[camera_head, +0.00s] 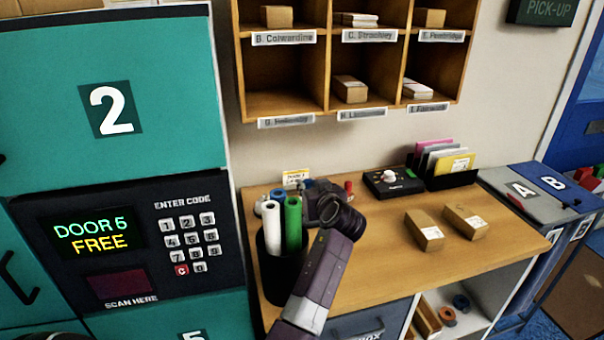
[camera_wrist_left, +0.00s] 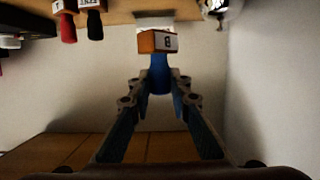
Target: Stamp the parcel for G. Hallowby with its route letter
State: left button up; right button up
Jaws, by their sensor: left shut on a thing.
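My left gripper (camera_head: 325,205) is over the back left of the wooden desk (camera_head: 385,280). In the left wrist view its fingers (camera_wrist_left: 160,84) are closed around the blue handle of a stamp (camera_wrist_left: 159,42), whose block is marked B. The gripper hides this stamp in the head view. A red stamp (camera_wrist_left: 67,27) and a black stamp (camera_wrist_left: 94,22) are beside it in the wrist view. Two brown parcels with white labels, a left one (camera_head: 425,232) and a right one (camera_head: 466,222), lie on the desk. Their labels are too small to read.
A pot of white and green rolls (camera_head: 292,225) stands at the desk's left. A black device (camera_head: 393,184) and a folder rack (camera_head: 455,181) stand behind the parcels. Bins marked A (camera_head: 521,190) and B (camera_head: 553,184) stand right. Pigeonholes (camera_head: 352,112) hang above. The desk front is clear.

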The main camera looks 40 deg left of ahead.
pick_arm(q)
jog(key=shift+w+a, duration=0.15)
jog(key=shift+w+f, duration=0.1)
jog(key=shift+f, duration=0.1)
jog(key=shift+f+b, duration=0.5)
jog(key=shift+b, duration=0.05)
jog(key=shift+s+f, duration=0.25)
jog(key=shift+f, duration=0.05)
notch_tip(320, 180, down, 3)
jog(key=shift+w+r+b, duration=0.1)
jog(key=shift+w+b, duration=0.05)
jog(key=shift+b, duration=0.95)
jog(key=shift+f, duration=0.55)
pick_arm(e)
jog(key=f, duration=0.2)
jog(key=s+d+f, duration=0.1)
jog(key=f, duration=0.1)
jog(key=shift+s+a, duration=0.15)
jog(key=shift+a, duration=0.15)
pick_arm(q)
jog(key=shift+f+b, duration=0.2)
jog(key=shift+b, duration=0.25)
pick_arm(e)
jog(key=shift+s+f, duration=0.15)
jog(key=shift+f, duration=0.05)
